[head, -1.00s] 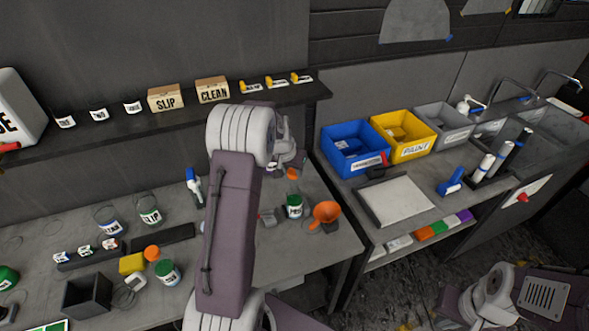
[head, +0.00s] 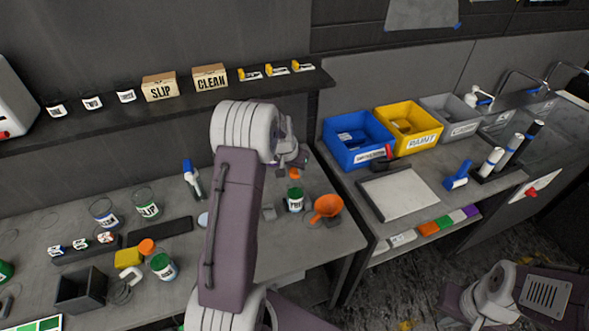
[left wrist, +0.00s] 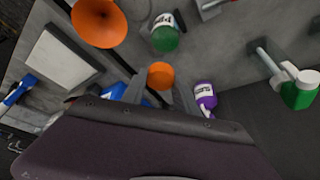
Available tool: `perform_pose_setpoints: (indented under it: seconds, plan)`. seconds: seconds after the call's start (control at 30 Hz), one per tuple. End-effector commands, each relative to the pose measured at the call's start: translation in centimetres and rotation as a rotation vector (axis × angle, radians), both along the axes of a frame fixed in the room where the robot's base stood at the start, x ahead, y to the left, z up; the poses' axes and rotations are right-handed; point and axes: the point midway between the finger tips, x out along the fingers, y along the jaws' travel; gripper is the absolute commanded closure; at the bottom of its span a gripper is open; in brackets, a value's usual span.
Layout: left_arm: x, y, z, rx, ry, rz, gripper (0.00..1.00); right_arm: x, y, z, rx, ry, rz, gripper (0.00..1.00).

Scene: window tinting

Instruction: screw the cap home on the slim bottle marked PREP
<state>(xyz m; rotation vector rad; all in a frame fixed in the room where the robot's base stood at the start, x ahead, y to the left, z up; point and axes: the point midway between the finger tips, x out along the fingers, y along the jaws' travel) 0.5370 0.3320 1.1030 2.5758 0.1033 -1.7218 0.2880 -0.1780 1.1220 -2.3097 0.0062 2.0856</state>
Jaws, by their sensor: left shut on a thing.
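My left gripper (head: 293,162) points down over the bench and is shut on an orange cap (head: 294,174). In the left wrist view the cap (left wrist: 160,75) sits between the two fingertips. The green bottle with a white label (head: 295,199), which seems to read PREP, stands upright just below the cap. A small gap shows between cap and bottle. The bottle also shows in the left wrist view (left wrist: 165,38), beyond the cap. My right arm shows at the lower right of the head view; its gripper is out of frame.
A purple bottle (left wrist: 205,97) shows near the fingers in the left wrist view. Blue (head: 357,141) and yellow (head: 407,129) bins stand on the right bench. My left arm hides part of the bench.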

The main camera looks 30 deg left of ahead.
Motion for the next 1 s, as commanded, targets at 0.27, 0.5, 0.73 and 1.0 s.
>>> perform_pose_setpoints:
  seconds: [0.27, 0.5, 0.73, 1.0]
  plan:
    - [-0.22, -0.04, 0.01, 0.000, 0.000, 0.000, 1.00, 0.00, 0.00, -0.25, 0.000, 0.000, 0.000, 1.00]
    - [-0.21, -0.04, -0.12, 0.000, 0.000, 0.000, 1.00, 0.00, 0.00, -0.35, 0.000, 0.000, 0.000, 1.00]
    - [-0.21, -0.04, -0.49, 0.000, 0.000, 0.000, 1.00, -0.01, 0.00, -0.68, 0.000, 0.000, 0.000, 1.00]
    - [-0.21, -0.04, -0.90, 0.000, 0.000, 0.000, 1.00, -0.01, 0.00, -1.05, 0.000, 0.000, 0.000, 1.00]
